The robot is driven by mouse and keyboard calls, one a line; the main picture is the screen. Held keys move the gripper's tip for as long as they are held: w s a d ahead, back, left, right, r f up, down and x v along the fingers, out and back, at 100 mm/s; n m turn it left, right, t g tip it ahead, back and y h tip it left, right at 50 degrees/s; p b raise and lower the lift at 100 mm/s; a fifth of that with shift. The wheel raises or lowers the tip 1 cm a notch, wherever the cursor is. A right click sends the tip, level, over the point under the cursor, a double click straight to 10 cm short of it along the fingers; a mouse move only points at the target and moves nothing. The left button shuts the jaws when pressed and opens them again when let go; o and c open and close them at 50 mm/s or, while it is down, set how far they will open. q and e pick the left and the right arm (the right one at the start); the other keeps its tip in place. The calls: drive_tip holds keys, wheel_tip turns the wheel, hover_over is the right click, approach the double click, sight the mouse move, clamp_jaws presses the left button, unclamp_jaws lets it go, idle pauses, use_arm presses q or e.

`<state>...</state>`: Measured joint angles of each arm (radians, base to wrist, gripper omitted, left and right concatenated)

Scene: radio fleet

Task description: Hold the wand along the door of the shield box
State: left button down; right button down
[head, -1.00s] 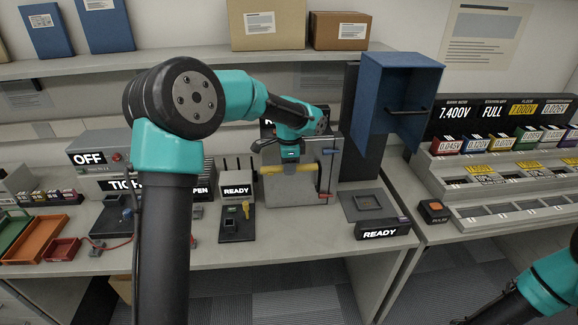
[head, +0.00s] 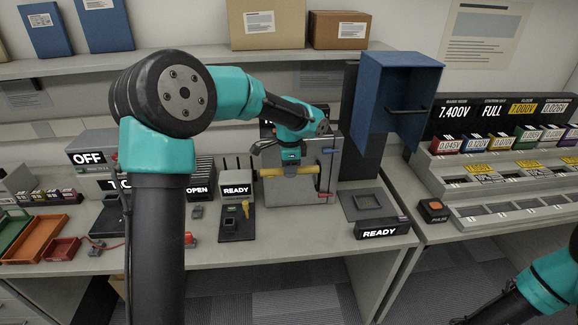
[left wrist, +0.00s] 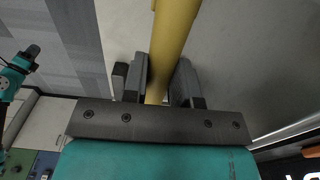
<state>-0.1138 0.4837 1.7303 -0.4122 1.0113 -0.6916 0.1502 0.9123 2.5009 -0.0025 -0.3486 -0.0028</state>
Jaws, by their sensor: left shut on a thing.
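The yellow wand (head: 304,171) lies level across the front of the grey shield box (head: 290,192), near its top. I cannot tell whether it touches the door. My left gripper (head: 291,169) is shut on the wand. In the left wrist view the wand (left wrist: 174,40) runs between the two dark fingers (left wrist: 160,84), with the grey box face behind it. A red-ended handle (head: 326,195) shows at the box's right side. My right arm enters the head view at the lower right. Its dark end shows small in the left wrist view (left wrist: 31,53), its jaws unclear.
A tester with a READY label (head: 237,190) stands left of the box. A grey pad (head: 368,205) and another READY display (head: 381,232) lie to its right. An open blue box (head: 398,95) hangs above. Small trays (head: 36,235) sit at far left.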

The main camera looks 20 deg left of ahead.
use_arm(q)
drive_tip(key=s+d, duration=0.1)
drive_tip(key=s+d+r, duration=0.1)
drive_tip(key=s, duration=0.1)
drive_tip(key=s+d, duration=0.1)
drive_tip(key=s, duration=0.1)
drive_tip(key=shift+r, duration=0.2)
drive_tip(key=shift+w+f, duration=0.1)
idle(0.5)
drive_tip(key=w+d+f+n, duration=0.3)
drive_tip(key=d+f+n, duration=0.1)
drive_tip(key=f+n, duration=0.4)
drive_tip(key=shift+d+f+n, duration=0.25)
drive_tip(key=shift+f+n, duration=0.05)
drive_tip(key=shift+f, duration=0.85)
drive_tip(key=shift+s, duration=0.1)
idle(1.0)
